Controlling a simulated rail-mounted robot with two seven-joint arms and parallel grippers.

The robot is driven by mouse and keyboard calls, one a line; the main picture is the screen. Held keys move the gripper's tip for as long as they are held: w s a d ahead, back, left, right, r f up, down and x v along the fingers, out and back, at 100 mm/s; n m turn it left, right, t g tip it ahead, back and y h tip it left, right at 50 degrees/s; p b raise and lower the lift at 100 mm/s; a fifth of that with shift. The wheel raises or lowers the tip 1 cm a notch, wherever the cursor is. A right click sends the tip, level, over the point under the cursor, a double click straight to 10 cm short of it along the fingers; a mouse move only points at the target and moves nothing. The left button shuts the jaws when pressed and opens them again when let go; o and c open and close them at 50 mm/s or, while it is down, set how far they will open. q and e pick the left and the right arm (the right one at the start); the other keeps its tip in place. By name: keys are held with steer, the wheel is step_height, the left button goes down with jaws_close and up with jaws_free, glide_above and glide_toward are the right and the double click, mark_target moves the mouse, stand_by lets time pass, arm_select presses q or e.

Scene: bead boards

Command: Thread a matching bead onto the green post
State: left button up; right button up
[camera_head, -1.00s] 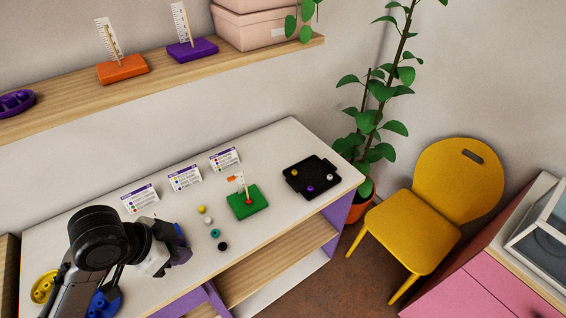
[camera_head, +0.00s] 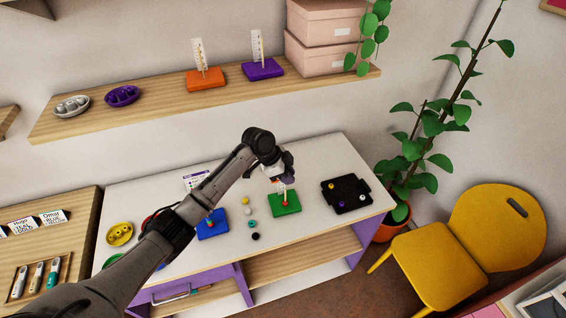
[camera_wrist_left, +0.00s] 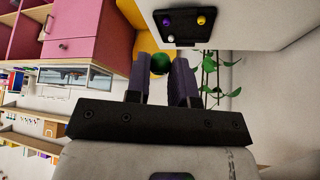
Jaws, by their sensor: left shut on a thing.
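The green board (camera_head: 293,209) stands on the white table with an upright post (camera_head: 285,192). A small reddish bead sits low on the post. My left gripper (camera_head: 287,176) is above this board, close to the post top, and its arm partly hides the area behind. In the left wrist view, the gripper (camera_wrist_left: 160,72) is shut on a dark green bead (camera_wrist_left: 160,63) held between its fingertips. In the head view this bead is too small to make out. My right gripper is not in view.
Loose yellow (camera_head: 245,200), white (camera_head: 248,211), teal (camera_head: 252,224) and black (camera_head: 256,236) beads lie left of the green board. A blue board (camera_head: 216,231) stands farther left. A black tray (camera_head: 335,186) with three beads is at right. A shelf (camera_head: 160,115) runs behind.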

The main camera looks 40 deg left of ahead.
arm_select(q)
step_height(320, 180, down, 6)
steer(key=a+b, duration=0.2)
steer(key=b, duration=0.2)
steer(key=shift+w+a+f, duration=0.2)
steer(key=shift+w+a, duration=0.05)
steer(key=shift+a, duration=0.15)
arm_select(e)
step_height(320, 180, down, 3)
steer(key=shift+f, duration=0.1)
arm_select(q)
jaws_close()
jaws_free()
steer(key=shift+f, duration=0.5)
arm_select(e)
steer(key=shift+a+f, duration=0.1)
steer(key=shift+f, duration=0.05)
arm_select(q)
steer(key=shift+f, duration=0.2)
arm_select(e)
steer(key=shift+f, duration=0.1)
arm_select(q)
steer(key=shift+f+b, duration=0.3)
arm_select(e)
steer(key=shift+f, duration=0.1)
arm_select(q)
steer(key=shift+f+b, duration=0.3)
steer(key=shift+f, duration=0.4)
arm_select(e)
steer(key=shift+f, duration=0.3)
